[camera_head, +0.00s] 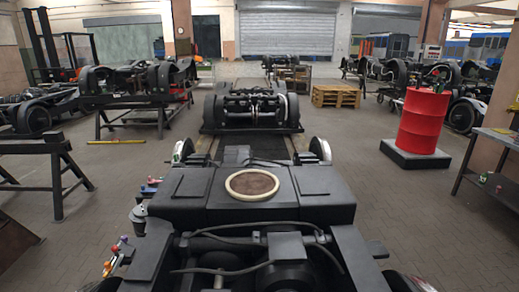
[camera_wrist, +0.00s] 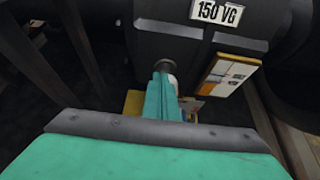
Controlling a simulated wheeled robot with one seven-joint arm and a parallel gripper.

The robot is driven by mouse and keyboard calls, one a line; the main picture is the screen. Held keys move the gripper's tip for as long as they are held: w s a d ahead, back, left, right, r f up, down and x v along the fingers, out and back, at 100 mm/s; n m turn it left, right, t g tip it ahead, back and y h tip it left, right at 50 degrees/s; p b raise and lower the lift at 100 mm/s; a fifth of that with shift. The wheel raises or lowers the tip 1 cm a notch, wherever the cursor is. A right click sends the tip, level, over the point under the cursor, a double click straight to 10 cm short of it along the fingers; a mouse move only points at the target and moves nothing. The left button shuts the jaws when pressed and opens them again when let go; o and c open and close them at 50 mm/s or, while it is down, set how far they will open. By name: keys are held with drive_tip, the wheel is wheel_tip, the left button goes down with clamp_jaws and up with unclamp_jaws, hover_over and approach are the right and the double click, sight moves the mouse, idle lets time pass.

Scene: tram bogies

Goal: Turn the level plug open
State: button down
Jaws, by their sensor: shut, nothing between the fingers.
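My gripper (camera_wrist: 164,80) shows in the wrist view as teal fingers pressed together, pointing up the picture. The fingers are shut and hold nothing. Just beyond the fingertips is a small round grey part (camera_wrist: 167,64) on the underside of a dark housing (camera_wrist: 195,45); it looks like the level plug. The fingertips overlap its lower edge, and I cannot tell whether they touch it. A small pale piece shows just right of the fingertips, partly hidden. The gripper is not visible in the head view.
A white plate marked 150 VG (camera_wrist: 222,11) and a yellow-edged label panel (camera_wrist: 230,80) are near the plug. In the head view a dark bogie (camera_head: 255,195) fills the front.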

drive_tip(key=shift+d+r, duration=0.1)
drive_tip(key=shift+d, duration=0.55)
drive_tip(key=shift+d, duration=0.75)
drive_tip(key=shift+d+r, duration=0.1)
drive_tip(key=shift+r, duration=0.1)
idle(0.3)
drive_tip(key=shift+s+d, duration=0.15)
drive_tip(key=shift+s, duration=2.8)
drive_tip(key=w+a, duration=0.3)
drive_tip(key=w, duration=0.3)
drive_tip(key=shift+a+f, duration=0.3)
drive_tip(key=shift+a, duration=0.05)
drive_tip(key=shift+d+r, duration=0.1)
drive_tip(key=shift+d, duration=0.7)
